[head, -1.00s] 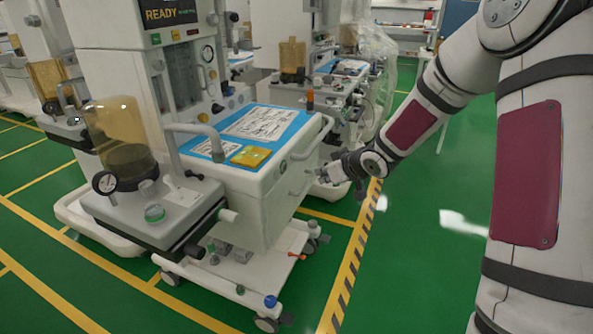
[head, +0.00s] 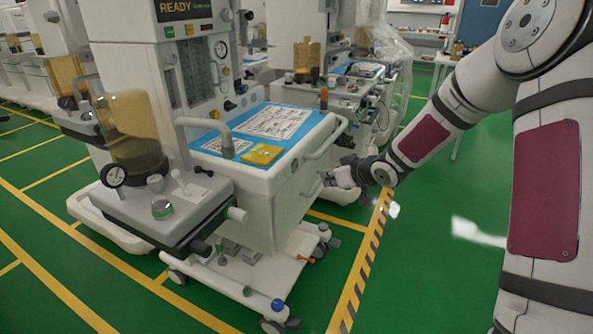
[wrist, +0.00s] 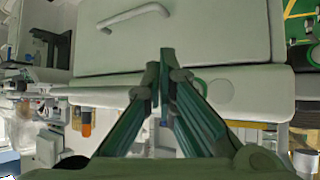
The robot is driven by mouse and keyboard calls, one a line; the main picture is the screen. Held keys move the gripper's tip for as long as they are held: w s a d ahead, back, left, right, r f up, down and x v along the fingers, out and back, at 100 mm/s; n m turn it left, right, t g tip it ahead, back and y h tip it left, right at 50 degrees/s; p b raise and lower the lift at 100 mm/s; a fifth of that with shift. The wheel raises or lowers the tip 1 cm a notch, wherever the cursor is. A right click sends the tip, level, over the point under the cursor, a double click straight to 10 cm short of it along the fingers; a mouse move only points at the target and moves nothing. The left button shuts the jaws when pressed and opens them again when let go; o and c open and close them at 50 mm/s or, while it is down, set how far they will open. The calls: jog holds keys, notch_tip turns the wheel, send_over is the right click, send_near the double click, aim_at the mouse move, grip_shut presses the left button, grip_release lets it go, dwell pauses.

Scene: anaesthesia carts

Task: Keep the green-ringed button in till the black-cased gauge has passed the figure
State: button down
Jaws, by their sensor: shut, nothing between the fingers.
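The cart's blue work surface (head: 243,157) bears papers and a yellow packet (head: 261,154). A second round gauge (head: 221,49) is on the upright panel. A white handle (wrist: 134,17) shows in the wrist view. Green floor is open at the front right.

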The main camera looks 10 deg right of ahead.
jog(key=w+a+b, duration=0.2)
jog(key=w+a, duration=0.1)
jog(key=a, duration=0.2)
jog(key=shift+w, duration=0.3)
dwell(1.3)
jog(key=shift+w+a, duration=0.25)
jog(key=shift+a, duration=0.1)
jog(key=shift+w+a, duration=0.25)
jog(key=shift+a, duration=0.15)
dwell(1.8)
jog(key=shift+d, duration=0.15)
dwell(1.8)
jog(key=shift+s+d+p, duration=0.4)
jog(key=shift+s+d, duration=0.1)
jog(key=shift+d, duration=0.1)
jog(key=shift+s+d+p, duration=0.75)
jog(key=shift+d, duration=0.25)
jog(key=shift+s+d+p, duration=0.75)
jog(key=shift+d, duration=0.25)
